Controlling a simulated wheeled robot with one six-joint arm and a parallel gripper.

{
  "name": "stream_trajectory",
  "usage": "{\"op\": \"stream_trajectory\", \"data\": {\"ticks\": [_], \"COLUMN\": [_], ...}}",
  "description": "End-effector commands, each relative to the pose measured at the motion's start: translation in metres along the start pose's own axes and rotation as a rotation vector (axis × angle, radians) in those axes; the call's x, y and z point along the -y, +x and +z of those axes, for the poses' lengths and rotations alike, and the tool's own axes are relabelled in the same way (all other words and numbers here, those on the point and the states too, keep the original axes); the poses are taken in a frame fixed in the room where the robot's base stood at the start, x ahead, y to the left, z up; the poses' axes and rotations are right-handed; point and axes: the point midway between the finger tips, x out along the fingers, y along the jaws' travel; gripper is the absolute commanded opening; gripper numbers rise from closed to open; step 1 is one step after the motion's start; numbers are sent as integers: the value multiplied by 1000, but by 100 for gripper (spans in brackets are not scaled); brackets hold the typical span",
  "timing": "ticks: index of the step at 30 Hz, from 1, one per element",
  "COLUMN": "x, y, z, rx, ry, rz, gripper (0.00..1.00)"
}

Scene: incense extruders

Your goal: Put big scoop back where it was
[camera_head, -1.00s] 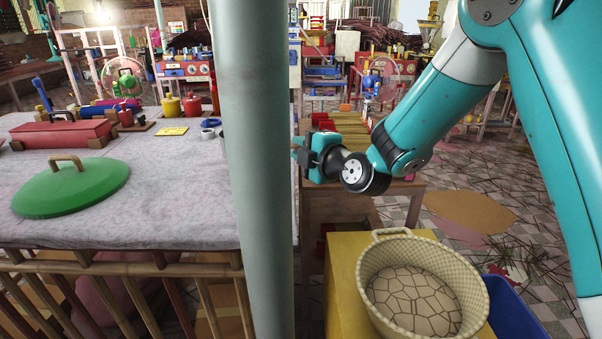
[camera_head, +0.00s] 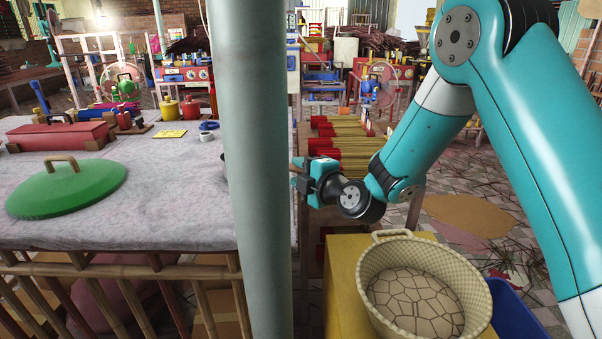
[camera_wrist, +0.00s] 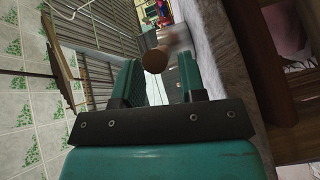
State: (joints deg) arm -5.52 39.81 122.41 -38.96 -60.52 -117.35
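The big scoop is mostly hidden behind the grey-green post in the head view. My gripper (camera_head: 300,174) is just right of the post, pointing left toward the cloth-covered table (camera_head: 170,215). In the wrist view the round brown handle end (camera_wrist: 155,61) sits between the teal fingers (camera_wrist: 160,75), with a blurred grey part beyond it. Whether the scoop touches the table is hidden.
The post (camera_head: 255,200) stands between table and arm. A green lid (camera_head: 70,195), a red box (camera_head: 62,137) and small canisters are on the table. A woven basket (camera_head: 425,300) on a yellow stand is below my arm. Red-ended incense bundles (camera_head: 345,140) lie behind the gripper.

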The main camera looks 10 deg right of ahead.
Motion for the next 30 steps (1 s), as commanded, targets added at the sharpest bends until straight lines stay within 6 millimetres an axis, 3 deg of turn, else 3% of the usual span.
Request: {"op": "stream_trajectory", "data": {"ticks": [13, 24, 30], "x": [-4, 3, -1], "y": [-3, -81, -110], "z": [0, 2, 1], "rx": [1, 4, 2], "ry": [2, 1, 1], "rz": [0, 3, 2], "gripper": [47, 47, 47]}}
